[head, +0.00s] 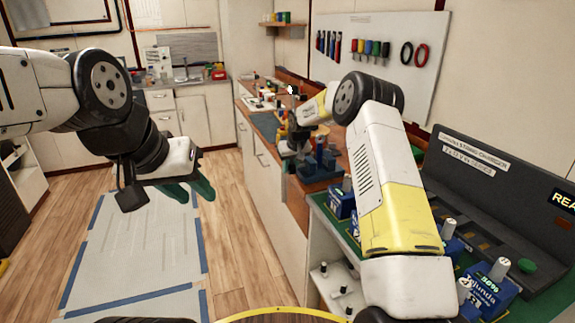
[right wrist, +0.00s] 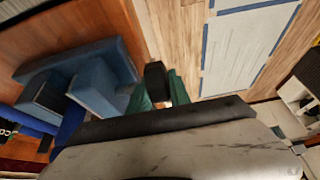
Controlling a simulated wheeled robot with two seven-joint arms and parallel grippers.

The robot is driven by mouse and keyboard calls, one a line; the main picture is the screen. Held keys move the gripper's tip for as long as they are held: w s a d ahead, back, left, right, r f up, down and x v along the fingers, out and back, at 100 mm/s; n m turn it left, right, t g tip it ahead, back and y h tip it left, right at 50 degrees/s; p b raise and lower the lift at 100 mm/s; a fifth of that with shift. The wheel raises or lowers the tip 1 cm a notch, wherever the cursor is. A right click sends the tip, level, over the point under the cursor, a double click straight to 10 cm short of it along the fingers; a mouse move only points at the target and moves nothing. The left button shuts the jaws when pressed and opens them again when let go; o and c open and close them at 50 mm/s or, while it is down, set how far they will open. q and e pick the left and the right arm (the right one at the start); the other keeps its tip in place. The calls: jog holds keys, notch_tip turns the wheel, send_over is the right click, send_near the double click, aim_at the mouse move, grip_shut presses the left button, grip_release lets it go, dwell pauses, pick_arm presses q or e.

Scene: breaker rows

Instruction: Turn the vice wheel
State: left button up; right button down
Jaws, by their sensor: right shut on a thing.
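The blue vice (head: 320,168) stands on the wooden bench in the head view, small and partly behind my right arm. In the right wrist view the vice (right wrist: 85,80) is large at left, with the dark vice wheel (right wrist: 155,76) at its right end. My right gripper (right wrist: 160,94) has its green fingers on either side of the wheel and is shut on it; its palm hides part of the grip. In the head view my right gripper (head: 297,150) is tiny at the vice. My left gripper (head: 188,188) hangs over the floor, green fingers apart, empty.
Small items lie on the bench behind the vice. A tool board (head: 375,50) hangs on the wall. The taped floor mat (head: 135,250) at left is clear.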

aim_at(291, 162)
jog(key=shift+w+g, duration=0.1)
jog(key=shift+g, duration=0.4)
jog(key=c, duration=1.2)
grip_release()
jog(key=shift+f, duration=0.1)
jog(key=v, duration=0.8)
jog(key=shift+w+a, duration=0.1)
jog(key=shift+a, duration=0.1)
